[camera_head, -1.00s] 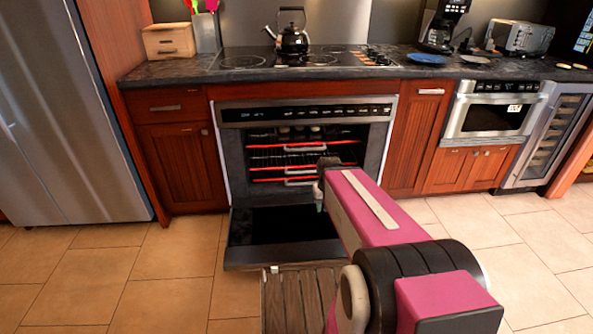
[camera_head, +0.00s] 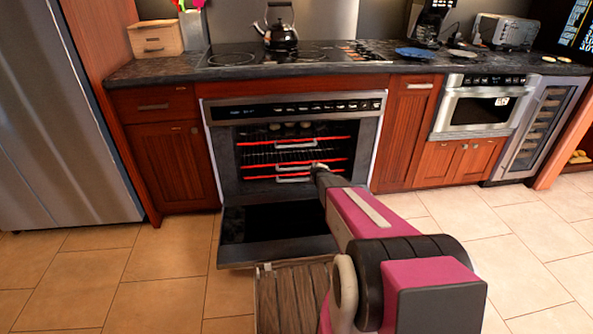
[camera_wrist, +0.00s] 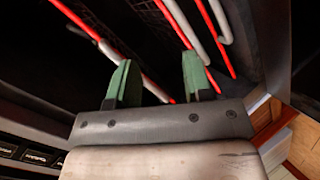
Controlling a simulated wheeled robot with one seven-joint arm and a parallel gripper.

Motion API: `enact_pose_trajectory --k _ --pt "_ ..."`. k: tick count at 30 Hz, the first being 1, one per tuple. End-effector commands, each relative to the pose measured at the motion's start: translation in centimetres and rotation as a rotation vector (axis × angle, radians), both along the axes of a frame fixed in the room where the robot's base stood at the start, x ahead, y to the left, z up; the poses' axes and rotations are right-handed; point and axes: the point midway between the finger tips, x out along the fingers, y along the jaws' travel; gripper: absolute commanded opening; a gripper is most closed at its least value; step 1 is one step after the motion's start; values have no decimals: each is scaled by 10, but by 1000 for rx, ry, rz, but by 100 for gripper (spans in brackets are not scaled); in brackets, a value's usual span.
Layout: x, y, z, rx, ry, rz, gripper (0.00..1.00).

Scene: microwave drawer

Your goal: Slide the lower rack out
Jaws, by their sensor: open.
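The oven (camera_head: 375,125) stands open, its door (camera_head: 232,252) folded down in front. Inside are racks with red front bars and silver handles. The lower rack (camera_head: 258,178) has its handle (camera_head: 292,179) below the upper rack's handle (camera_head: 296,144); both racks sit inside the cavity. My gripper (camera_head: 318,170) reaches to the right end of the lower rack's handle in the head view; its fingertips are hard to see there. In the wrist view, my gripper (camera_wrist: 157,82) has two green fingers apart, with red bars and silver handles beyond. I cannot tell if it touches a handle.
The cooktop with a black kettle (camera_head: 280,30) is above the oven. Wooden cabinets (camera_head: 162,150) flank it, with a fridge (camera_head: 60,120) at the left and a microwave drawer (camera_head: 475,110) at the right. Tiled floor (camera_head: 160,285) is clear on both sides.

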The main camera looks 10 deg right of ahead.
Motion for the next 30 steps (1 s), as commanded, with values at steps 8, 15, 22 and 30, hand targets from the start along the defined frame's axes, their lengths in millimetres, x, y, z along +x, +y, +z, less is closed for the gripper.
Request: enact_pose_trajectory --k 8,15,22,30 --pt "77 23 -70 -230 -264 434 46" --pt "85 36 -92 -294 -360 595 46" --pt "96 42 -94 -297 -365 603 46" --pt "134 57 -102 -295 -365 601 46"
